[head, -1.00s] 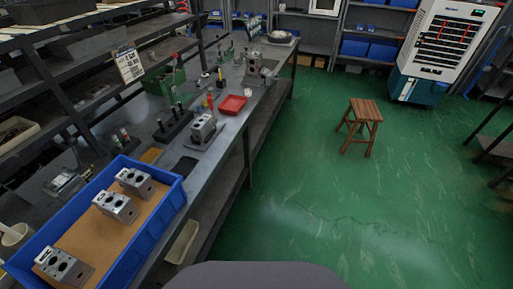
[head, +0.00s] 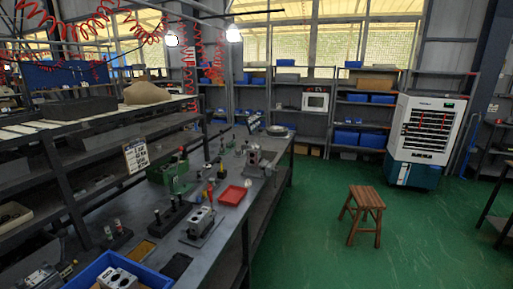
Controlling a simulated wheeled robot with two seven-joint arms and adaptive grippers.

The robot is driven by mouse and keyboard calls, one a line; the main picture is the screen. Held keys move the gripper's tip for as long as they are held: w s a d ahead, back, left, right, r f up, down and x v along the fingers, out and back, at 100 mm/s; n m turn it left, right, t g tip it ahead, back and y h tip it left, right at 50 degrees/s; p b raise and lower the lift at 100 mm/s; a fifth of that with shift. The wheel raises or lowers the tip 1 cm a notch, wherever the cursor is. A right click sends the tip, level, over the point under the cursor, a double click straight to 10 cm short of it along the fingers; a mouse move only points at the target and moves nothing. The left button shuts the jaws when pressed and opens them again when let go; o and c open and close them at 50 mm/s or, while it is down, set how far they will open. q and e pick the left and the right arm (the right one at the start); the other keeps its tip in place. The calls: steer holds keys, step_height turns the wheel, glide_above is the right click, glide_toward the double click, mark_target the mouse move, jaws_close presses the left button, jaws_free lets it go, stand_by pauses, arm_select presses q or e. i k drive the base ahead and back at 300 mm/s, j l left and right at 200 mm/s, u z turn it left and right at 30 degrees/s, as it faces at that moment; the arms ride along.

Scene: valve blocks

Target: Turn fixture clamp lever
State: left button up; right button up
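A grey metal valve block (head: 201,219) sits in a low fixture (head: 206,236) on the workbench (head: 222,213). A small upright red and yellow piece (head: 209,191) stands just behind it; I cannot tell whether it is the clamp lever. A grey metal device (head: 259,164) stands farther back near the bench's right edge, its details too small to read. A blue crate (head: 146,276) at the lower edge holds a valve block (head: 117,279); most of the crate is cut off. Neither of my grippers is in view.
A red tray (head: 232,195) and a black rack (head: 170,216) lie near the fixture. A wooden stool (head: 364,207) stands on the open green floor (head: 310,235) to the right. A white air cooler (head: 425,135) and shelves with blue bins (head: 359,139) stand at the back.

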mark_target(211, 193)
steer(key=i+l+u, duration=0.9)
steer(key=k, duration=0.05)
